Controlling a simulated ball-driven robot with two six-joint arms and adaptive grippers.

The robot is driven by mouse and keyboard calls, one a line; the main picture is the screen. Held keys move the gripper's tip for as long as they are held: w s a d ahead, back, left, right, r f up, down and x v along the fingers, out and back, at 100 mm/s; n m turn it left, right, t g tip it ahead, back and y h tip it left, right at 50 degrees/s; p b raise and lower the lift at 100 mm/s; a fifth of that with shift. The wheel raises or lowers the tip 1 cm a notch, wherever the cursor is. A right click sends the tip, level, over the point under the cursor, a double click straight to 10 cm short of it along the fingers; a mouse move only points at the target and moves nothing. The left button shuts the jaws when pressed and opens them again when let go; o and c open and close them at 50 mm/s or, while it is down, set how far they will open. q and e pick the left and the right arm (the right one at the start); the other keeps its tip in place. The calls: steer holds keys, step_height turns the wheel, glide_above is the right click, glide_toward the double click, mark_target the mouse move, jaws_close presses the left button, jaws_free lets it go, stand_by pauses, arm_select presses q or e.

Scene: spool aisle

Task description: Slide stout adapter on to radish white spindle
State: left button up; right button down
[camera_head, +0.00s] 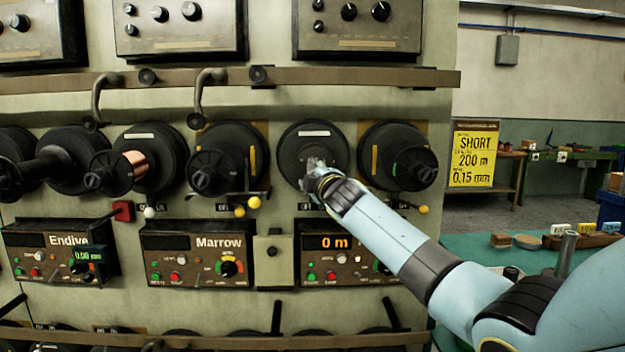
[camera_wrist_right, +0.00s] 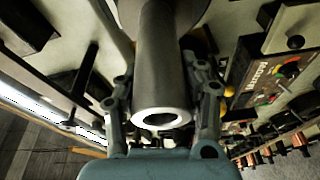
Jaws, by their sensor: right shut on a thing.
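The stout adapter (camera_wrist_right: 160,75) is a thick dark grey tube with a pale ring-shaped end and a dark hole. In the right wrist view it lies between the fingers of my right gripper (camera_wrist_right: 163,108), which is shut on it. In the head view my right gripper (camera_head: 318,172) is in front of a round black flange (camera_head: 313,138) with a white tag, at the white spindle of the third station. The gripper hides the spindle and most of the adapter there. I cannot tell whether the spindle is inside the tube. My left gripper is not in view.
Neighbouring spindles carry a copper spool (camera_head: 133,165) and black-capped cores (camera_head: 414,168). Yellow-knobbed levers (camera_head: 253,203) stick out below. The Marrow panel (camera_head: 197,253) is at lower left. A rail (camera_head: 230,77) runs above. A yellow sign (camera_head: 474,153) stands at right.

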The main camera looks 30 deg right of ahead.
steer(key=shift+w+d+b, duration=0.3)
steer(key=shift+w+d, duration=0.2)
steer(key=shift+w, duration=0.25)
steer(key=shift+w+d+b, duration=0.3)
steer(key=shift+w+d, duration=0.15)
steer(key=shift+w, duration=0.3)
steer(key=c, duration=0.7)
jaws_free()
steer(key=shift+s, duration=0.1)
